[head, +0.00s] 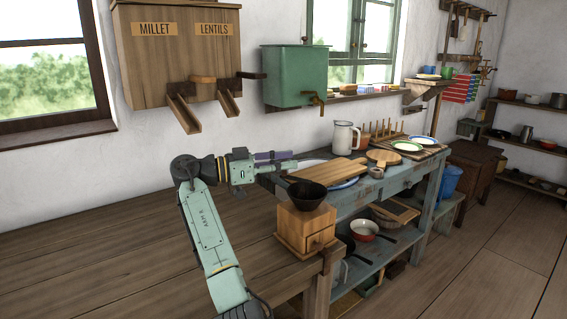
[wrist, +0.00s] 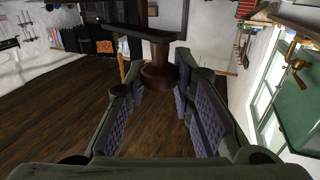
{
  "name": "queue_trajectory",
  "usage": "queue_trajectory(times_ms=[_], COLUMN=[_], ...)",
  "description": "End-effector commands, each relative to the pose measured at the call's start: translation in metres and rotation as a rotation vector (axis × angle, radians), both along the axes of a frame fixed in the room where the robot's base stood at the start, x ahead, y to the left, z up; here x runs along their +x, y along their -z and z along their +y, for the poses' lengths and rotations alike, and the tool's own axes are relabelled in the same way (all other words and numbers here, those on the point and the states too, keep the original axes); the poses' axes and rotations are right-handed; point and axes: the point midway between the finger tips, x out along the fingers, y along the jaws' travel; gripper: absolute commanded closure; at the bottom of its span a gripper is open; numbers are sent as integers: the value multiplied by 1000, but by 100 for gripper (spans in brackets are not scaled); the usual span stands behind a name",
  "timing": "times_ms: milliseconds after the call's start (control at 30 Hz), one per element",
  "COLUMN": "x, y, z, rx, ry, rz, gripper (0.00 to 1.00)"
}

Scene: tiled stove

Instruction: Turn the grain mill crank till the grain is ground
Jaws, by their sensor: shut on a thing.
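The grain mill (head: 304,230) is a wooden box with a small drawer. It stands on the near right corner of the wooden table. Its black bowl-shaped hopper (head: 308,193) is on top; I cannot make out grain in it. My gripper (head: 290,160) is just above and left of the hopper in the head view, with purple finger pads. In the wrist view my gripper (wrist: 160,88) is shut on a brown turned knob (wrist: 158,66), the crank handle by its look. A dark bar (wrist: 125,30) crosses its far end. The crank's join to the mill is hidden in the head view.
A blue bench (head: 372,192) behind the mill carries a cutting board (head: 333,172), a white jug (head: 343,138) and plates. A millet and lentils bin (head: 178,55) and a green tank (head: 295,78) hang on the wall. The table's left part (head: 90,240) is clear.

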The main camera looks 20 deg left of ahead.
Motion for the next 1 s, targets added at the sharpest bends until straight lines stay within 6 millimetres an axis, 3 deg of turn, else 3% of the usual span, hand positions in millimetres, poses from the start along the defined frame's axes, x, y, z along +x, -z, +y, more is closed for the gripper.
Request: queue_trajectory(times_ms=[433, 467, 500, 733, 1000], x=[0, 0, 0, 0, 0], y=[0, 0, 0, 0, 0], z=[-1, -1, -1, -1, 0], rx=[2, 2, 2, 1, 1], ry=[6, 6, 6, 5, 3], rz=[1, 1, 1, 1, 1], gripper=[100, 75, 73, 58, 58])
